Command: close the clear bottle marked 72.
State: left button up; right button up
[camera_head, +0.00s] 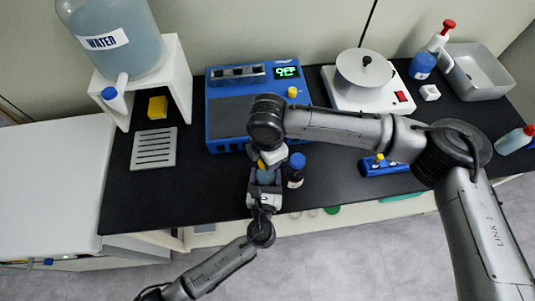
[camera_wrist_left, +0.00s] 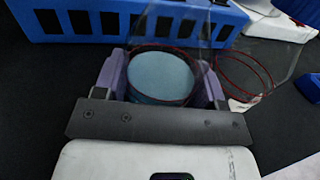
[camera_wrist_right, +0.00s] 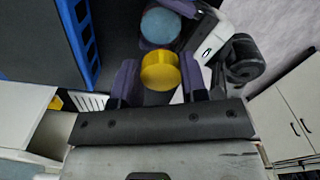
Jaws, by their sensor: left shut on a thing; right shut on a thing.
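The clear bottle (camera_head: 265,176) with blue-teal content is held at the front edge of the black bench. My left gripper (camera_head: 264,186) is shut on it, with purple fingers on either side. In the left wrist view its round teal surface (camera_wrist_left: 162,78) shows between the fingers. My right gripper (camera_wrist_right: 170,80) is shut on a yellow cap (camera_wrist_right: 160,72). In the right wrist view the bottle (camera_wrist_right: 161,26) appears just beyond the cap, offset from it. In the head view the right gripper (camera_head: 268,159) is close above the bottle. Whether cap and bottle touch is unclear, and no 72 mark is readable.
A dark bottle with a blue cap (camera_head: 296,166) stands just right of the grippers. The blue device (camera_head: 225,105) is behind them. A white slotted plate (camera_head: 153,148), a yellow block (camera_head: 157,107), a white balance-like device (camera_head: 367,92) and a blue tool (camera_head: 375,167) are also on the bench.

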jog(key=shift+f, duration=0.55)
dwell(0.4)
